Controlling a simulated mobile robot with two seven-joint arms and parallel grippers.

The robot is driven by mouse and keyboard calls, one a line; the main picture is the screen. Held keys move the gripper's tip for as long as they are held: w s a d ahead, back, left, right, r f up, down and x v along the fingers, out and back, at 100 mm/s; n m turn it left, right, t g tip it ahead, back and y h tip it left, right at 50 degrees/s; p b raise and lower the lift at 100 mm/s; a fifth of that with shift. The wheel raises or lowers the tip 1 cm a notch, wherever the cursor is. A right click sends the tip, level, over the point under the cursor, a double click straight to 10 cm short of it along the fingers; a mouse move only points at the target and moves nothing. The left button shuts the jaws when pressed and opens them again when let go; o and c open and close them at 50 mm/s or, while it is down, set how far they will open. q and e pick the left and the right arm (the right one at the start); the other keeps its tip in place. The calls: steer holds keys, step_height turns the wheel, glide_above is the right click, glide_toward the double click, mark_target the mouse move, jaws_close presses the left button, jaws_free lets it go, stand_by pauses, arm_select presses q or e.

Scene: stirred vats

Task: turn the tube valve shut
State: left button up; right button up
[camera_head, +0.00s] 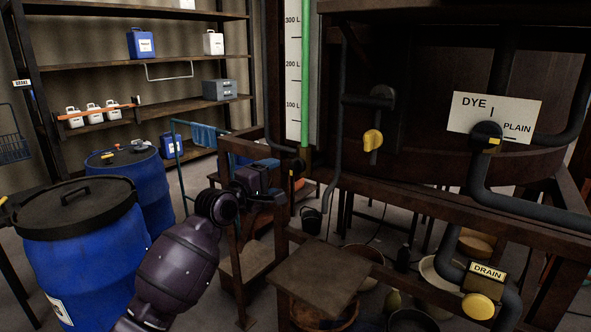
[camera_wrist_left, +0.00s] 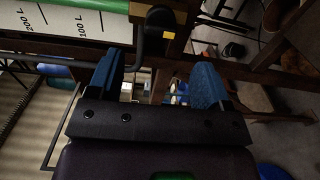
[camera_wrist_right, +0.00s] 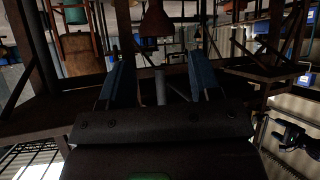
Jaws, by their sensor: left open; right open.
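The tube valve (camera_head: 297,167) is a small black handle with a yellow mark, at the foot of the green sight tube (camera_head: 305,80) beside the litre scale. In the left wrist view the black valve handle (camera_wrist_left: 158,20) with its yellow mark shows beyond the fingers, near the top. My left gripper (camera_wrist_left: 157,78) is open, its two blue fingers spread wide with nothing between them. In the head view its wrist is just left of the valve, and the fingertips are hard to make out. My right gripper (camera_wrist_right: 160,75) is open and empty, seen only in its own wrist view.
A yellow valve handle (camera_head: 373,139), a DYE/PLAIN selector (camera_head: 487,135) and a yellow DRAIN valve (camera_head: 478,306) are on the vat piping. Wooden beams frame the vat. Blue drums (camera_head: 80,245) stand at left, shelves (camera_head: 140,62) behind. A small platform (camera_head: 318,272) is below.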

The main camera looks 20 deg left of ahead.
mark_target(291, 169)
arm_select(q)
steer(key=b+x, duration=0.1)
steer(key=x, duration=0.8)
steer(key=shift+a+f, duration=0.1)
steer(key=shift+f, duration=0.05)
steer(key=c, duration=0.9)
